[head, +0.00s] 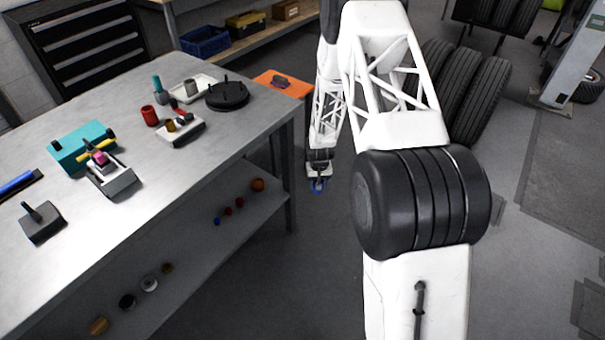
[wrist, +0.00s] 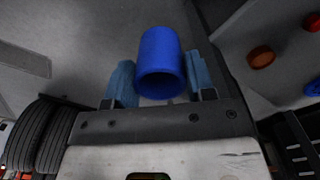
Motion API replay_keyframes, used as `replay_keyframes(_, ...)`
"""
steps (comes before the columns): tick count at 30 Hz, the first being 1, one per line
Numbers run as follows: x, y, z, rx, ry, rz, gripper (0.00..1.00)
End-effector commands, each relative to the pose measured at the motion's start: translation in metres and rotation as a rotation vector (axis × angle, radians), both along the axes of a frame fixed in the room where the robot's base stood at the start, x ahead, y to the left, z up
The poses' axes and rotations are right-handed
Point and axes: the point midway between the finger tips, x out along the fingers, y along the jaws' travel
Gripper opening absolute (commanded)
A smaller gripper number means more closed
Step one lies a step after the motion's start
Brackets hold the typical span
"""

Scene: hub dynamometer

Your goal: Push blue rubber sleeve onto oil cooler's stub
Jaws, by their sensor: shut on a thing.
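The blue rubber sleeve (wrist: 160,62) is a short hollow cylinder held between the two light blue fingers of my gripper (wrist: 160,84) in the wrist view. Its open end faces the camera. In the head view my gripper (head: 318,184) points down over the floor, to the right of the workbench, with a small bit of blue at its tip. The oil cooler is not clear to me. A teal block (head: 70,148) with dark stub-like parts lies on the bench at left, but I cannot tell if it is the cooler. The sleeve is apart from everything on the bench.
The grey workbench (head: 60,260) carries a black round plate (head: 228,95), a red cup (head: 149,116), a grey fixture (head: 112,178) and a dark block with a post (head: 42,222). Small round parts lie on its lower shelf (head: 190,235). Tyres (head: 480,95) stand behind my arm.

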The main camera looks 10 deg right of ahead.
Motion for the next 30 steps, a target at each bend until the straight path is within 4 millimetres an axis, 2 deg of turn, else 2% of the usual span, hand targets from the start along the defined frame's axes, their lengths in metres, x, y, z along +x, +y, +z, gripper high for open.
replay_keyframes(5,0.022,-0.005,0.015,0.0,-0.003,-0.031,0.29)
replay_keyframes(11,0.064,-0.014,0.049,0.0,-0.005,-0.096,0.29)
replay_keyframes(22,0.147,-0.027,0.137,0.0,-0.005,-0.225,0.29)
replay_keyframes(30,0.193,-0.021,0.205,0.001,-0.005,-0.283,0.29)
